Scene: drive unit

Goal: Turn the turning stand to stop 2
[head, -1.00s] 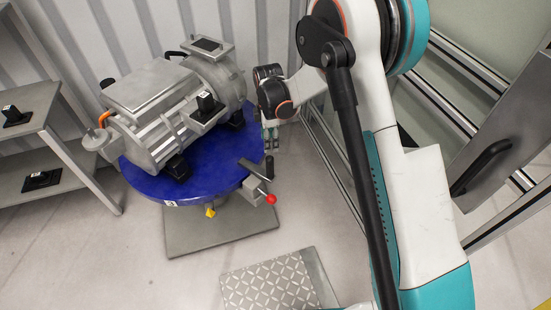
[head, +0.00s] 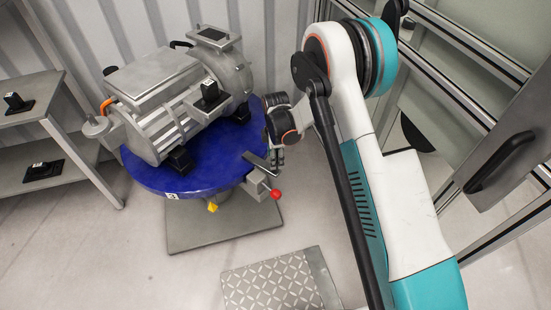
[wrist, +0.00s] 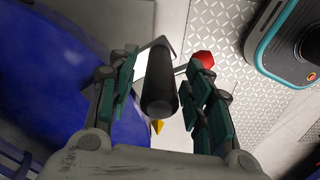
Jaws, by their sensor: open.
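The turning stand has a round blue top (head: 213,180) on a grey base plate and carries a grey drive unit (head: 165,95). At the top's right front edge are a black handle (head: 258,161) and a lever with a red knob (head: 275,194). A yellow piece (head: 212,206) shows under the front rim. My gripper (head: 277,156) is just right of the handle in the head view. In the wrist view, my gripper (wrist: 168,68) is open with the black handle (wrist: 159,85) between its fingers, a gap on each side. The red knob (wrist: 203,60) shows beside the right fingertip.
A grey shelf (head: 35,112) with small black parts stands at the left. A patterned plate (head: 273,285) lies on the floor in front. A framed panel with a black handle (head: 500,160) is at the right. A corrugated wall is close behind the stand.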

